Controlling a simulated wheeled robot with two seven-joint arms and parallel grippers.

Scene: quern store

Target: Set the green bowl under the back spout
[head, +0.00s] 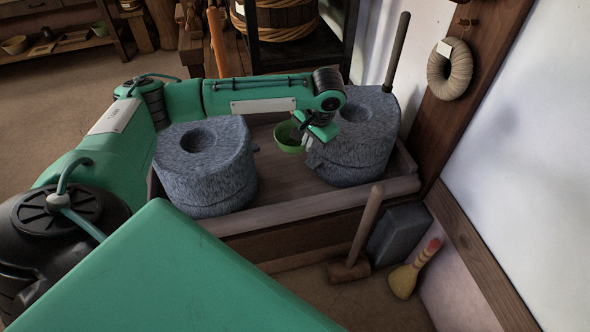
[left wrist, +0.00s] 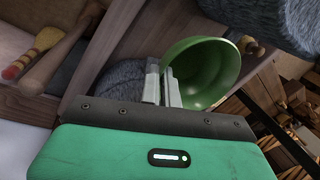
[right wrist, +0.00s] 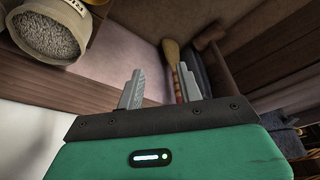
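The green bowl (head: 288,140) is in the trough between two grey stone querns. My left gripper (head: 308,137) is at its right side, near the right-hand quern (head: 352,145). In the left wrist view the fingers (left wrist: 163,88) are close together on the rim of the bowl (left wrist: 208,70), whose opening faces the camera at a tilt. I cannot tell whether the bowl touches the trough floor. A small lip shows at the right-hand quern's left side, by the gripper; another is on the right side of the left-hand quern (head: 205,170). My right gripper (right wrist: 160,88) is open and empty.
The wooden trough (head: 300,202) has a raised front edge. A mallet (head: 360,240), a grey block (head: 398,232) and a brush (head: 412,272) stand on the floor before it. The wall is close on the right. A container of grey grains (right wrist: 48,32) shows in the right wrist view.

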